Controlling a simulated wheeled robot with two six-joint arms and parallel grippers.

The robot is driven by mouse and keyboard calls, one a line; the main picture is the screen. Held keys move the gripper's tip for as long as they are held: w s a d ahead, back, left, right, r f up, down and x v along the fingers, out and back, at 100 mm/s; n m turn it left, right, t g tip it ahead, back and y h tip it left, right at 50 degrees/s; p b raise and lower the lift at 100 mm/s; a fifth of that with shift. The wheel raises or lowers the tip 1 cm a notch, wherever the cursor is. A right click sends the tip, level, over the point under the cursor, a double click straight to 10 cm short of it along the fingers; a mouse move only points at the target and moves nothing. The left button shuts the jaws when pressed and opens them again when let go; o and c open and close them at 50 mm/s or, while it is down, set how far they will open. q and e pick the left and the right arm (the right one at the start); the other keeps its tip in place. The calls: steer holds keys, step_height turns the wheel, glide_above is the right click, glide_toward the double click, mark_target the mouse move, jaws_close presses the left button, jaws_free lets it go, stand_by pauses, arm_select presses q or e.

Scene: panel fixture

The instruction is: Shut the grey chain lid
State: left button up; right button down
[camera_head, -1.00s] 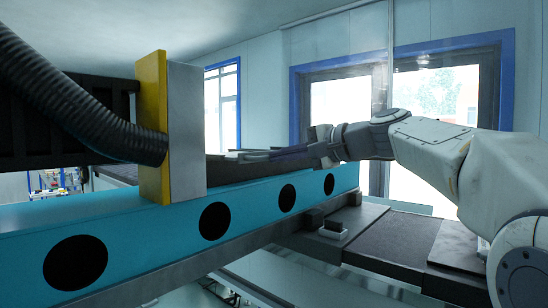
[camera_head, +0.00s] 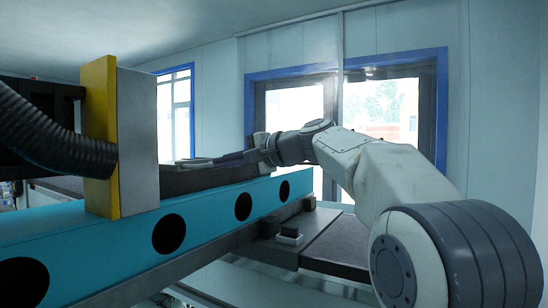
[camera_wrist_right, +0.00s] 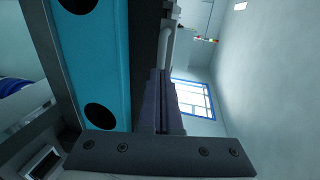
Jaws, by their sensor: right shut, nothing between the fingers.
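A grey plate (camera_head: 137,137), which I take to be the grey chain lid, stands upright on the blue beam (camera_head: 205,215). It stands against a yellow plate (camera_head: 100,135). My right gripper (camera_head: 184,163) reaches in from the right, above the far part of the beam. In the right wrist view the closed fingers (camera_wrist_right: 160,75) run alongside the blue beam (camera_wrist_right: 100,60); the grey plate cannot be made out there. My left gripper is not in view.
A black ribbed hose (camera_head: 50,135) curves in at the left, in front of the yellow plate. The beam has several round dark holes. A dark flat surface (camera_head: 340,245) lies low on the right. Blue-framed windows (camera_head: 300,120) are behind.

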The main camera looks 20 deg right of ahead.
steer(key=b+v, duration=0.3)
steer(key=v, duration=0.8)
steer(key=s+a+f+n+g+h, duration=0.1)
steer(key=s+a+f+n+g, duration=0.15)
steer(key=a+f, duration=0.45)
steer(key=s+a+f+n+g+h+b, duration=0.1)
steer(key=s+a+f+g, duration=0.25)
steer(key=f, duration=0.75)
steer(key=s+a+f+n+g+h, duration=0.15)
steer(key=s+a+f, duration=0.25)
steer(key=f, duration=0.5)
steer(key=s+d+f+n+g+h, duration=0.1)
steer(key=s+f+n+g+h, duration=0.1)
steer(key=s+f+n, duration=0.4)
steer(key=s+d+f+n+g+h, duration=0.1)
steer(key=s+f+n+h, duration=0.3)
steer(key=s+f, duration=1.1)
steer(key=shift+d+f+n+g+b, duration=0.35)
steer(key=shift+n+g, duration=0.2)
steer(key=shift+n, duration=0.35)
steer(key=shift+s, duration=0.1)
